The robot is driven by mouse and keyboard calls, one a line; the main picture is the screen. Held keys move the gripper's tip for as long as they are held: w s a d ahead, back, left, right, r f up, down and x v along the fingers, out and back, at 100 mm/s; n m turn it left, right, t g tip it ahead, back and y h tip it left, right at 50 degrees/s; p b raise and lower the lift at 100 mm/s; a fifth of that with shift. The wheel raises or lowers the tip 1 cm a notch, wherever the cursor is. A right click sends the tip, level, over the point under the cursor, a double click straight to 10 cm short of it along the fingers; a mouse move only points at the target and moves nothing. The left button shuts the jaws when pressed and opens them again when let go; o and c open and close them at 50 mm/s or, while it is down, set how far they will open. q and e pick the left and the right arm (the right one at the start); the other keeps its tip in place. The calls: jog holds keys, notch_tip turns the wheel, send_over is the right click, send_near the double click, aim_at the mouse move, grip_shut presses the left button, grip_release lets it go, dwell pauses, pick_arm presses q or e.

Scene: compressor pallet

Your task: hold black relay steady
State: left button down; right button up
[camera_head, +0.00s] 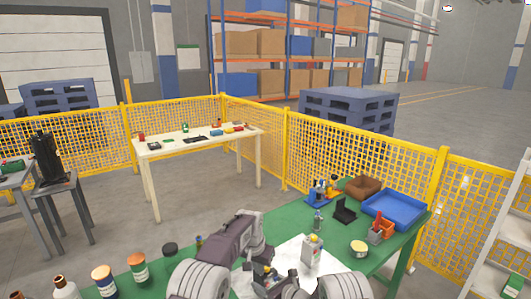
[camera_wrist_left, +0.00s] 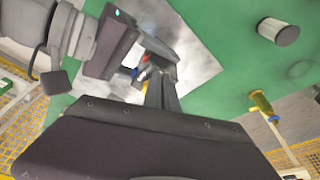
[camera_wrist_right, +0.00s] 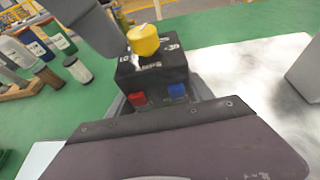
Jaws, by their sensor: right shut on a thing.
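The black relay (camera_wrist_right: 152,75) shows in the right wrist view as a black block with a yellow knob on top and red and blue parts on its near face. My right gripper (camera_wrist_right: 165,100) is shut on it, with grey fingers at its sides. In the head view the relay (camera_head: 264,274) is small and partly hidden by my arms. My left gripper (camera_wrist_left: 161,88) is close to the relay, where red, blue and yellow parts show past its fingers. The gap between the left fingers is not clear. The left gripper hides part of the relay in the left wrist view.
A white sheet (camera_head: 290,262) lies on the green table (camera_head: 385,265). A blue tray (camera_head: 394,210), an orange holder (camera_head: 380,231) and a yellow-topped tin (camera_head: 359,249) stand farther right. Several bottles (camera_head: 104,282) stand at the left.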

pick_arm(q)
jog(key=shift+s+d+r, duration=0.5)
jog(key=shift+d+r, duration=0.6)
jog(key=shift+r, duration=2.4)
jog(key=shift+f, duration=3.5)
jog(key=shift+w, duration=0.15)
jog(key=shift+a, duration=0.35)
jog(key=shift+w+a, duration=0.2)
jog(key=shift+a, duration=0.25)
jog(key=shift+w+a, duration=0.2)
jog(key=shift+w, duration=0.1)
